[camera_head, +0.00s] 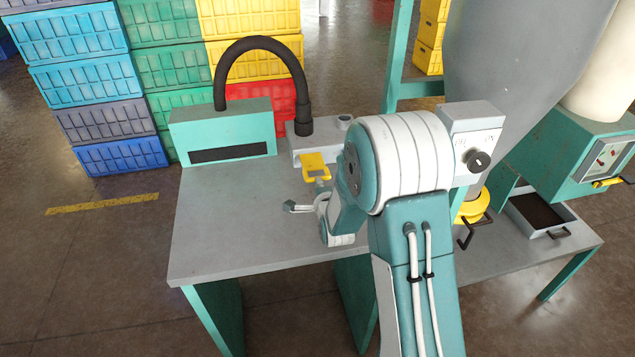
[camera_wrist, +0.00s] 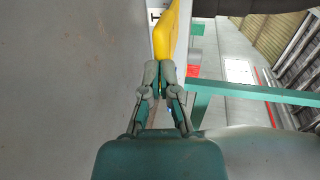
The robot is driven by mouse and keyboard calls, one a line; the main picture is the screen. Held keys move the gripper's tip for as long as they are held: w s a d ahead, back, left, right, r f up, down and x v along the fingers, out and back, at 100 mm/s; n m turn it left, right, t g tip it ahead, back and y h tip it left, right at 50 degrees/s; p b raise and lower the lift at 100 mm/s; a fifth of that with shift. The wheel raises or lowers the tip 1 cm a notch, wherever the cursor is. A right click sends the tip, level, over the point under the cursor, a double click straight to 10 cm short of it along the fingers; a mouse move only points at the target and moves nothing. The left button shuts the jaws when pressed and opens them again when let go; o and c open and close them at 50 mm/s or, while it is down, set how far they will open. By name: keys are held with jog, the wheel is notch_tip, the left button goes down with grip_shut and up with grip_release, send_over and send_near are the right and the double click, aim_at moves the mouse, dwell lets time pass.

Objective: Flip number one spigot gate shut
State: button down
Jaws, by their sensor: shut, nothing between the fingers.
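A yellow gate plate (camera_head: 316,166) with a slot near its lower end sticks out from the front of a grey block under the black hose. I see no number on it. My gripper (camera_head: 290,206) is low over the grey table, in front and to the left of the plate, partly hidden by my own arm. In the wrist view my gripper (camera_wrist: 161,74) has its fingers together, holding nothing. The yellow plate (camera_wrist: 172,30) appears edge-on just beyond the fingertips; I cannot tell whether they touch it.
The grey table (camera_head: 225,235) has clear room at left. A teal slotted box (camera_head: 222,122) stands behind, joined by the black hose (camera_head: 258,45) to the grey block (camera_head: 303,144). At right are a yellow spout (camera_head: 474,206), a dark-lined tray (camera_head: 540,212) and a teal dial box (camera_head: 570,165).

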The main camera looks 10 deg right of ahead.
aim_at(314, 169)
jog(key=shift+d, duration=0.1)
jog(key=x, duration=0.2)
jog(key=r+x, duration=0.1)
jog(key=x, duration=0.2)
jog(key=shift+w+r, duration=0.1)
jog(key=shift+w, duration=0.1)
dwell(0.4)
